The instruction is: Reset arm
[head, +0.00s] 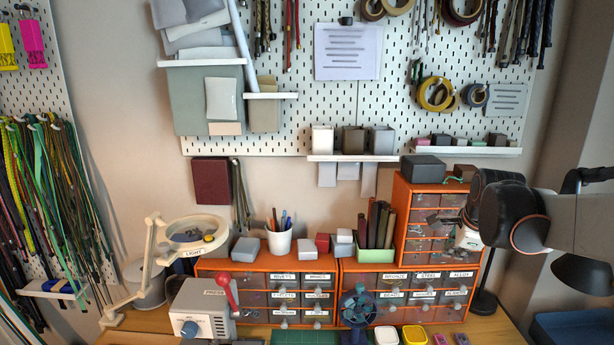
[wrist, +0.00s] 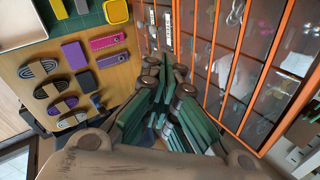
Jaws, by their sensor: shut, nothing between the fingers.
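My gripper (wrist: 168,82) shows in the wrist view with its green-padded fingers drawn together and nothing between them. In the head view my arm comes in from the right edge, and its dark end is in front of the taller orange drawer cabinet (head: 399,222). The fingers are small and hard to make out there. In the wrist view the clear-fronted drawers of an orange cabinet (wrist: 240,62) fill the right side, close beside the gripper. I cannot tell whether the gripper touches them.
A magnifier lamp (head: 150,262), a press with a red lever (head: 203,310) and a small dark blue fan (head: 358,306) stand left of my arm.

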